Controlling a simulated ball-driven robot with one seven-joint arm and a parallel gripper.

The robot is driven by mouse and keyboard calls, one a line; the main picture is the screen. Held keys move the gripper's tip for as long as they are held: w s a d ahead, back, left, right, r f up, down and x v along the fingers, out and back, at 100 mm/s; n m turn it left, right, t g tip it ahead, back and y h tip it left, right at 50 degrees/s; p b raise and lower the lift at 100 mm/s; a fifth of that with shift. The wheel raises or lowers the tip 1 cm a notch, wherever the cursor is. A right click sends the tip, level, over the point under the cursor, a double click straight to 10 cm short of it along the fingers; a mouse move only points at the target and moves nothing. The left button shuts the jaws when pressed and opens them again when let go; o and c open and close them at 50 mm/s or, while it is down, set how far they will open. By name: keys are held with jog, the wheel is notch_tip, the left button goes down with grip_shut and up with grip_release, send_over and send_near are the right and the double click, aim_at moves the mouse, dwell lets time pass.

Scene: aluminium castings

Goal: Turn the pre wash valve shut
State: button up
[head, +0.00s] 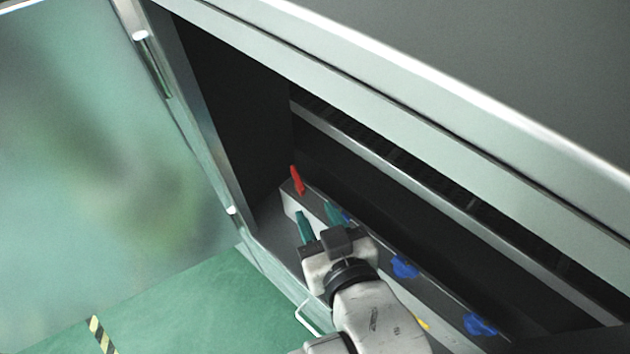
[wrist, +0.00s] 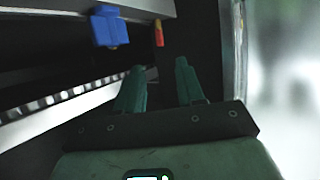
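Several valve handles sit along a grey bar inside the open cabinet. A red handle (head: 297,180) stands up at the bar's far left end. Blue handles (head: 405,267) (head: 480,323) sit further right, and another blue one is mostly hidden behind my gripper's fingers. No label is legible, so I cannot tell which is the pre wash valve. My gripper (head: 320,219) is open, its teal fingers apart and empty, near the bar's left end. In the wrist view, a blue handle (wrist: 110,27) is ahead and left of the fingertips (wrist: 160,65), and a red-orange handle (wrist: 158,33) is beyond them.
The cabinet's frame (head: 215,135) borders the opening on the left, and a metal rail (head: 400,167) runs behind the bar. A small yellow part (head: 422,323) shows beside my arm. Green floor (head: 170,315) with a striped marking lies outside at lower left.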

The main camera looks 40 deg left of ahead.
aim_at(302, 187)
jog(key=p+x, duration=0.1)
jog(key=x, duration=0.9)
grip_shut()
